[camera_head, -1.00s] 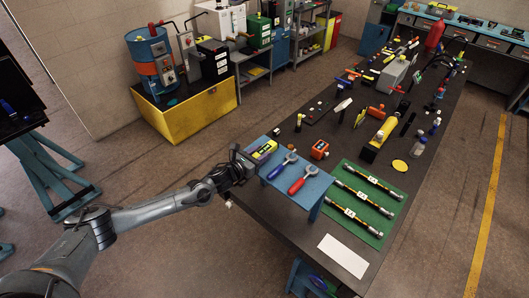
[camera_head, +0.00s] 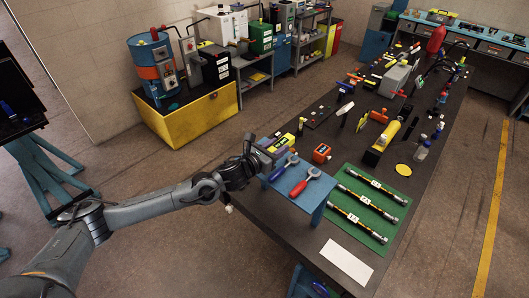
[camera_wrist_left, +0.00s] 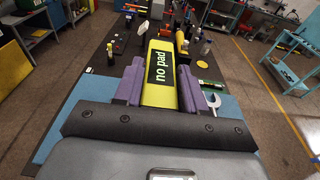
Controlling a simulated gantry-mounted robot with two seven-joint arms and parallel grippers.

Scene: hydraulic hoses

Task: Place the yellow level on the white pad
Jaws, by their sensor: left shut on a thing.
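The yellow level (camera_head: 283,143) shows at the back of the blue stand, at the tip of my left arm. In the left wrist view the yellow level (camera_wrist_left: 160,92) has a black label reading "no pad" and lies between the purple fingers of my left gripper (camera_wrist_left: 159,85). The left gripper (camera_head: 268,150) is shut on it and appears just above the stand. The white pad (camera_head: 346,262) lies flat and bare at the near end of the dark table. My right gripper is not in view.
The blue stand (camera_head: 314,196) carries a blue-handled wrench (camera_head: 285,167) and a red-handled wrench (camera_head: 302,186). A green mat (camera_head: 378,187) with several hoses lies to the right. An orange box (camera_head: 321,153) stands behind the stand. The table around the white pad is clear.

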